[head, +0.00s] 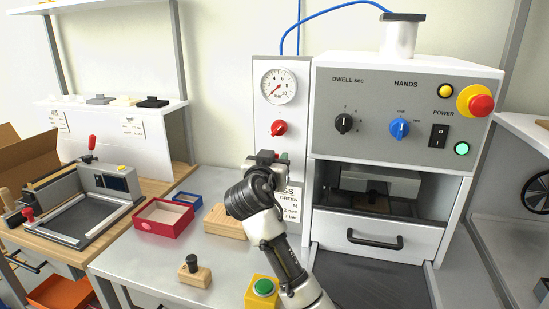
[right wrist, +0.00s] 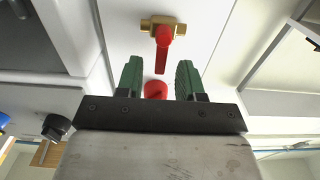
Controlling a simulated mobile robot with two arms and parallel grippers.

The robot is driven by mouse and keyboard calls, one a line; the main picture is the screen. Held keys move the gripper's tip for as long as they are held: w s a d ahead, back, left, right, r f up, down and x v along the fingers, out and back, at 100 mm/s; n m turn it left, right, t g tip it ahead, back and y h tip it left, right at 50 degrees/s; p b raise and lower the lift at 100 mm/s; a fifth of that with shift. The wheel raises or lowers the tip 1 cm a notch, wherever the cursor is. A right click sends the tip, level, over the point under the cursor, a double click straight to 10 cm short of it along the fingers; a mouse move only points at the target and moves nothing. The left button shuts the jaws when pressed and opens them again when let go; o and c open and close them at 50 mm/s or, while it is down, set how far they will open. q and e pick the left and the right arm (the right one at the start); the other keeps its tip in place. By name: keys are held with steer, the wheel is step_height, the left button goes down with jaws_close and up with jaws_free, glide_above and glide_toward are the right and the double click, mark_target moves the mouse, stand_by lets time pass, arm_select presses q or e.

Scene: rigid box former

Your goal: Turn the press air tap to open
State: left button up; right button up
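The press air tap (right wrist: 163,28) is a brass valve with a red lever (right wrist: 162,58) on a white panel (head: 261,112). In the right wrist view, which looks upside down, the lever runs down the picture from the brass body, across it. My right gripper (right wrist: 160,68) is open, its green fingers apart on either side of the lever's free end. I cannot tell whether they touch it. In the head view my right gripper (head: 279,158) is in front of the panel and hides most of the tap. My left gripper is not in view.
A red knob (head: 279,128) and a pressure gauge (head: 279,86) sit higher on the panel. The press housing (head: 370,95) with its knobs stands close on the right. A wooden block (head: 226,222), a green button box (head: 263,289) and a red tray (head: 163,219) are on the bench.

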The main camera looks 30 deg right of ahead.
steer(key=shift+w+d, duration=0.15)
steer(key=shift+d, duration=0.05)
jaws_close()
